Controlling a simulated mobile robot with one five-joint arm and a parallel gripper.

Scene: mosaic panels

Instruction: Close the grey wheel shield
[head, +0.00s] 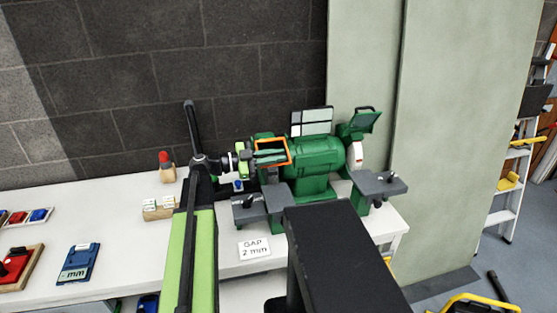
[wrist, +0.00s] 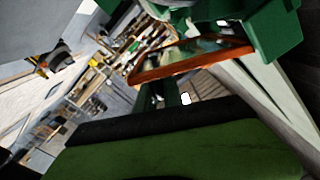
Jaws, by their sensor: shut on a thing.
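A green bench grinder (head: 315,157) stands on the white bench. Its left shield (head: 287,150) has an orange frame around a clear pane and appears roughly upright, facing the camera; the frame crosses the wrist view (wrist: 192,64). The wheel behind it is hidden. My gripper (head: 248,159) reaches in from the left and is shut at the shield's left edge; the exact grip is too small to tell. The right shield (head: 366,121) has a green frame and is tilted up above a pale wheel (head: 355,154).
Grey tool rests (head: 378,184) stick out in front of the wheels. A "GAP 2 mm" card (head: 254,248) lies in front. A red-topped item (head: 166,166), a small block with white labels (head: 158,208) and a blue gauge (head: 79,263) are left of my arm. A dark wall is behind.

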